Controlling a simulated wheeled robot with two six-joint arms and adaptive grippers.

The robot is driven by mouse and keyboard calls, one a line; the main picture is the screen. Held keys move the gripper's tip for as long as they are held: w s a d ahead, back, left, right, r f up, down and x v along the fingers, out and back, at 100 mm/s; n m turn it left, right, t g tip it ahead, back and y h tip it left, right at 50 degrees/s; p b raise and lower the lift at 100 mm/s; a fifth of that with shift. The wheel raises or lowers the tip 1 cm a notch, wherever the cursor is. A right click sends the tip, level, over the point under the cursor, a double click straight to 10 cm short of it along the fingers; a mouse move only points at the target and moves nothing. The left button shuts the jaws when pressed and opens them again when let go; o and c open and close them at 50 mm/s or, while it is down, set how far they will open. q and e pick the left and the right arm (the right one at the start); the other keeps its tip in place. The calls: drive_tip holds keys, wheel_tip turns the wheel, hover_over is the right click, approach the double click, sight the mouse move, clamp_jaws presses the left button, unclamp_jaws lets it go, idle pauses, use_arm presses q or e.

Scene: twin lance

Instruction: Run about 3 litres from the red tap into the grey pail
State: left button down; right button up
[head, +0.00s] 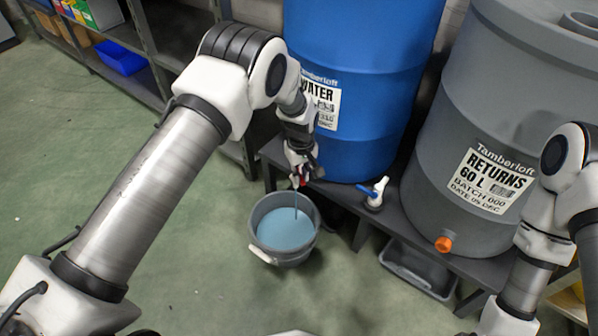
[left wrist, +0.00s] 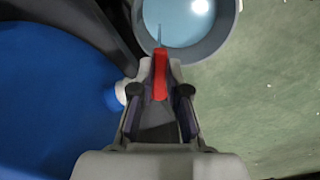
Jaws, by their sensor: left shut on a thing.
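The blue barrel (head: 360,80) marked WATER stands on a dark bench. My left gripper (head: 301,178) is at its lower front, shut on the red tap (left wrist: 160,72), whose red handle shows between the fingers in the left wrist view. A thin stream falls from the tap into the grey pail (head: 263,247) on the floor below. The pail holds bluish water (head: 284,231), its surface some way below the rim; the litres cannot be read. The pail also shows in the left wrist view (left wrist: 222,38). My right gripper is out of view; only part of my right arm shows.
A white tap with a blue lever (head: 376,192) sits at the bench edge to the right. A grey RETURNS barrel (head: 480,150) has an orange plug (head: 444,244). A grey tray (head: 418,268) lies under the bench. Shelving (head: 135,85) stands behind; the green floor at left is clear.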

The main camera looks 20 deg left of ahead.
use_arm(q)
drive_tip(key=shift+w+d+n+p, duration=0.15)
drive_tip(key=shift+w+n, duration=0.1)
drive_tip(key=shift+n, duration=0.7)
drive_tip(key=shift+w+d+n+p, duration=0.1)
drive_tip(key=shift+w+d+n, duration=0.1)
drive_tip(key=shift+n, duration=0.8)
drive_tip(key=shift+w+d+n+p, duration=0.15)
drive_tip(key=shift+w+n, duration=0.1)
drive_tip(key=shift+n, duration=0.7)
drive_tip(key=c, duration=1.2)
unclamp_jaws()
drive_tip(key=shift+o, duration=0.2)
wheel_tip(320, 180, up, 12)
